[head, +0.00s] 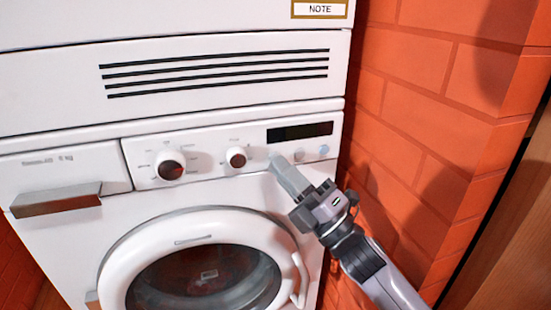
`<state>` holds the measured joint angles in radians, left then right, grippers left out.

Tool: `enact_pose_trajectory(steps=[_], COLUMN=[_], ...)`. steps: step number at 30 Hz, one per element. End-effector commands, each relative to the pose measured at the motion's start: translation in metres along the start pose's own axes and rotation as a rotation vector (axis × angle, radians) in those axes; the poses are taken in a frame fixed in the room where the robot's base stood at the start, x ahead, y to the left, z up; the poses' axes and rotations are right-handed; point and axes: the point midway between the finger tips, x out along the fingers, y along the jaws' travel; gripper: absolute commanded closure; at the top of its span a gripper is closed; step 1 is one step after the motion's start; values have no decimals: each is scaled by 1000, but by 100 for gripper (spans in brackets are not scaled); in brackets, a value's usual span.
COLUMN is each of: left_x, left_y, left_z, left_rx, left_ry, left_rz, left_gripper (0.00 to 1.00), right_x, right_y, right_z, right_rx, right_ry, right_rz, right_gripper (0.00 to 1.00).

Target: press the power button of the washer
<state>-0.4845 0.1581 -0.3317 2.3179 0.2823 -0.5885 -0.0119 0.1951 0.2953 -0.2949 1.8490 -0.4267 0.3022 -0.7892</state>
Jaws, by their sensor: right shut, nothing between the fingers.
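The white washer (75,241) fills the lower left of the head view, with a control panel across its top. Two small round pale buttons, a left one (299,155) and a right one (324,150), sit below the dark display (299,132). I cannot tell which button is the power button. My right gripper (280,164) is shut and empty. Its fingertips are at the panel, just left of the left button. I cannot tell whether they touch the panel, and they may hide part of it. My left gripper is not in view.
Two dark-red-centred knobs (170,167) sit left on the panel. Below is the round door (122,271) with its handle (300,280) near my right arm. A white unit with slots (60,85) stands above. An orange brick wall (425,110) closes the right side.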

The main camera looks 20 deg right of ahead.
Motion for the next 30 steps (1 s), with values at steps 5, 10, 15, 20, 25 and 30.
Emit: enact_pose_trajectory(steps=[5,10,15,20,25,30], left_x=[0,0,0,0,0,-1], left_y=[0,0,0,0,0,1], left_z=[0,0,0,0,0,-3], left_rx=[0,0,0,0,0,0], left_ry=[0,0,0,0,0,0], left_rz=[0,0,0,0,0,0], left_gripper=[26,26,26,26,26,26], right_x=[2,2,2,4,3,-2], right_y=[-2,-1,-2,-3,-2,2], right_z=[1,1,2,2,2,-2], right_rx=[1,1,1,1,1,0], right_ry=[1,0,0,0,0,0], right_rz=[0,0,0,0,0,0], right_gripper=[100,100,100,100,100,100])
